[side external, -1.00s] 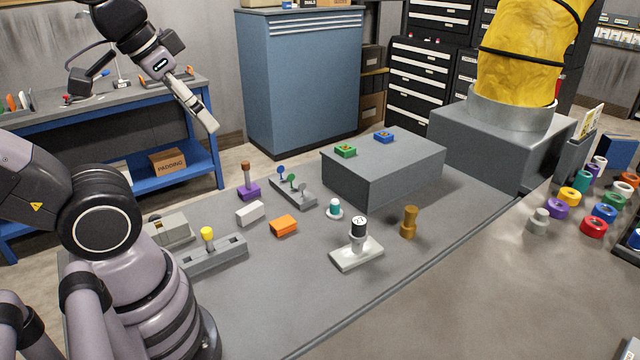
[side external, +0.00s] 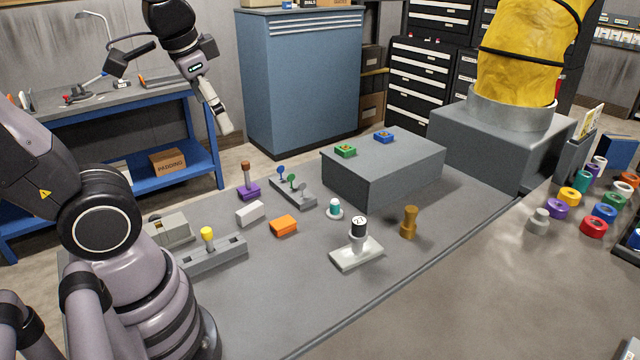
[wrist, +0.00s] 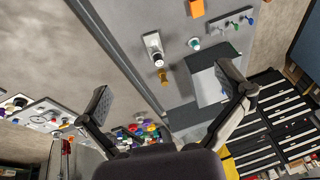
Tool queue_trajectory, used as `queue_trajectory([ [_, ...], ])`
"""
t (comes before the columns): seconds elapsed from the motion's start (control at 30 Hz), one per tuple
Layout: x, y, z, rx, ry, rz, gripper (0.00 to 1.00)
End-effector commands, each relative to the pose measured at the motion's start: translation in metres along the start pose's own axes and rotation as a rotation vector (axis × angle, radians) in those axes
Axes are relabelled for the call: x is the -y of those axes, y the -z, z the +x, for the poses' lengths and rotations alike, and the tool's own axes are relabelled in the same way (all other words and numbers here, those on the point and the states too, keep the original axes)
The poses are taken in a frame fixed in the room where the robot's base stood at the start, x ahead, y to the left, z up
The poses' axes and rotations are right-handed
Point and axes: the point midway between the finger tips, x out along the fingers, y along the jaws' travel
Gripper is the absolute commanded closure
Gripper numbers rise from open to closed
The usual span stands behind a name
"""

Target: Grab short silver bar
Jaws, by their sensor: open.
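A short pale grey-silver block (side external: 250,213) lies on the grey table, left of an orange block (side external: 284,225); it looks like the short silver bar. I cannot pick it out in the wrist view, where the orange block (wrist: 196,8) shows at the top edge. My gripper (side external: 224,127) is high up at the back left, well above and apart from the table objects. In the wrist view my gripper (wrist: 163,78) has its fingers spread wide with nothing between them.
Near the block stand a purple base with a brown-topped post (side external: 248,183), a lever panel (side external: 293,189) and a yellow-knobbed slider (side external: 208,240). A large grey box (side external: 385,170) stands behind right. A white-based dial post (side external: 357,252) is in front.

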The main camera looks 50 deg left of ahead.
Motion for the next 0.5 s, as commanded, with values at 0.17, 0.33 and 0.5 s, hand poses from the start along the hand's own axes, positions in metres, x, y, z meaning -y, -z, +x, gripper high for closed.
queue_trajectory([
  [0.17, 0.029, 0.030, 0.047, 0.272, 0.134, 0.185, 0.00],
  [0.33, 0.054, 0.055, 0.101, 0.507, 0.247, 0.387, 0.00],
  [0.5, 0.074, 0.072, 0.166, 0.721, 0.339, 0.615, 0.00],
])
